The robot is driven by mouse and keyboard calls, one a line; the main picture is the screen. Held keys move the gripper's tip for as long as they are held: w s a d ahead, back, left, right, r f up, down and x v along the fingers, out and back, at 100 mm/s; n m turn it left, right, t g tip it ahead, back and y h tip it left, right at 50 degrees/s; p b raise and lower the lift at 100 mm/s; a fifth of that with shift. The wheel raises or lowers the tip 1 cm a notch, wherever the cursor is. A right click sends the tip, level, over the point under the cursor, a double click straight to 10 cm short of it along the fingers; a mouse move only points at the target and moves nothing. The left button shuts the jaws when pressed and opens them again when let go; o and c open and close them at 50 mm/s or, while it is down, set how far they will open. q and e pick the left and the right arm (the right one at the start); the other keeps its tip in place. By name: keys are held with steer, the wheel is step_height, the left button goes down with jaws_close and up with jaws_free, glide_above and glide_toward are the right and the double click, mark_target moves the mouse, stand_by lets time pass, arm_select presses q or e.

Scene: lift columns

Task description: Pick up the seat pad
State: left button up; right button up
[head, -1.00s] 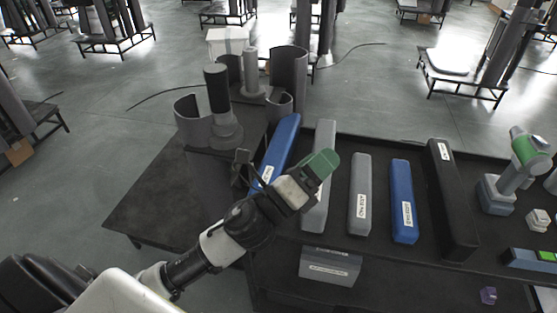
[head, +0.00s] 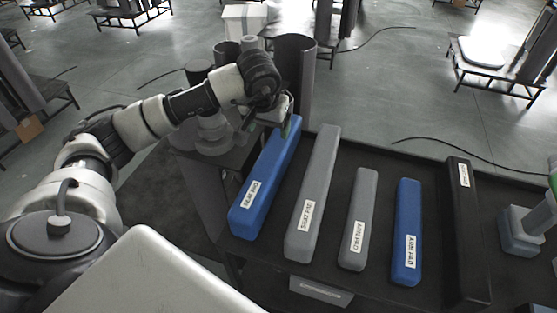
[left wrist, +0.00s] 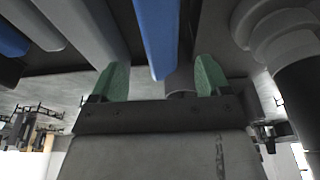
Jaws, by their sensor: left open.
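Two long pads are labelled as seat pads: a blue seat pad (head: 266,178) and a grey seat pad (head: 314,192) to its right, both lying on the dark table. My left gripper (head: 270,121) is open over the far end of the blue seat pad. In the left wrist view the blue seat pad (left wrist: 158,36) runs between the two green fingertips of the left gripper (left wrist: 161,80), with gaps visible on both sides. The grey seat pad (left wrist: 95,28) lies outside the left finger there.
A shorter grey arm pad (head: 358,215), a shorter blue arm pad (head: 405,225) and a long black pad (head: 467,235) lie further right. Upright grey cylinders and a curved shell (head: 295,65) stand just beyond the gripper. A grey stand (head: 525,222) is at the right.

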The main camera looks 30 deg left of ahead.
arm_select(q)
steer(key=p, duration=0.1)
glide_above(270, 157)
steer(key=s, duration=0.2)
steer(key=f, duration=0.5)
steer(key=shift+d, duration=0.2)
steer(key=shift+x, duration=1.25)
steer(key=shift+p+x, duration=0.4)
steer(key=shift+x, duration=0.5)
steer(key=p+x, duration=0.1)
steer(key=x, duration=0.4)
steer(key=shift+w+d, duration=0.1)
steer(key=shift+w, duration=0.05)
steer(key=c, duration=0.9)
steer(key=shift+c, duration=0.2)
arm_select(e)
steer(key=shift+g, duration=0.3)
steer(key=s+r, duration=0.1)
steer(key=s, duration=0.1)
steer(key=s+r, duration=0.1)
steer(key=shift+s+a+r, duration=0.1)
steer(key=shift+s+r, duration=0.25)
arm_select(q)
steer(key=shift+r, duration=0.15)
